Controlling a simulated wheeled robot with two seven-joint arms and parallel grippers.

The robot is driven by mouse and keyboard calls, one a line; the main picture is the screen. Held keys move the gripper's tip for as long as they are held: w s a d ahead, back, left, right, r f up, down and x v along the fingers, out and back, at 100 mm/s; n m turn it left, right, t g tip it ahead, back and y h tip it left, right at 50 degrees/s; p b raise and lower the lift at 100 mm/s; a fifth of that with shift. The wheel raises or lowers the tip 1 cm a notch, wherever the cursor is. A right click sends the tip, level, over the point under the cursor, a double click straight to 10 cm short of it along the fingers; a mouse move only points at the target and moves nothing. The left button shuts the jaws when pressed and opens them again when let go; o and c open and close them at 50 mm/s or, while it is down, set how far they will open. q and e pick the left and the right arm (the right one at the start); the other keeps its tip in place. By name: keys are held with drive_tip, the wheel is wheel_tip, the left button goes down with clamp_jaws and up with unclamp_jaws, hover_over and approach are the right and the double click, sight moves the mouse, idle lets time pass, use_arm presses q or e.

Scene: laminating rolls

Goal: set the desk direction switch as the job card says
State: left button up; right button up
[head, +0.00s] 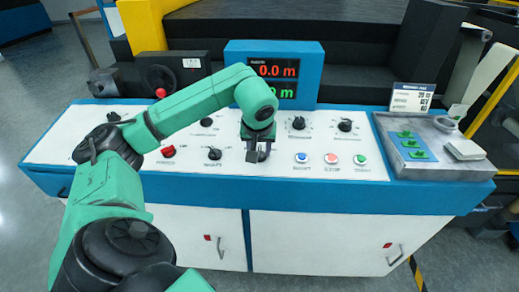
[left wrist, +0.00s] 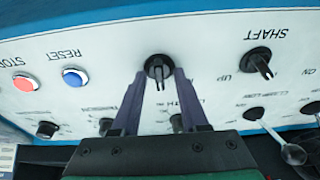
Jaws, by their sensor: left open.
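The desk (head: 120,150) has a white control panel with several black rotary knobs. In the left wrist view, upside down, one black knob (left wrist: 158,66) sits between the blue RESET button (left wrist: 74,77) and the SHAFT knob (left wrist: 258,63). My fingers cover its label, so I cannot confirm that it is the direction switch. My left gripper (left wrist: 159,80) is open, with its fingertips on either side of this knob. Contact is unclear. In the head view the left gripper (head: 258,156) hides that knob. The job card (head: 411,97) stands at the right; its writing is too small to read.
RESET, red STOP (head: 331,159) and green (head: 360,159) buttons lie right of the gripper. A red knob (head: 168,151) is at left. The blue display box (head: 312,66) stands behind my arm. A grey tray (head: 388,150) with green pieces is at right.

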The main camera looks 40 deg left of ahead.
use_arm(q)
clamp_jaws()
drive_tip(key=shift+n, duration=0.3)
drive_tip(key=shift+w+r+n+p, duration=0.1)
drive_tip(key=shift+r+n+p, duration=0.05)
drive_tip(key=shift+n+p, duration=0.45)
drive_tip(key=shift+n+g+p, duration=0.3)
drive_tip(key=shift+n+p, duration=0.1)
drive_tip(key=shift+n, duration=0.8)
drive_tip(key=n+g+y+p, duration=0.1)
drive_tip(key=n, duration=0.3)
drive_tip(key=shift+n, duration=0.4)
unclamp_jaws()
drive_tip(key=shift+d, duration=0.1)
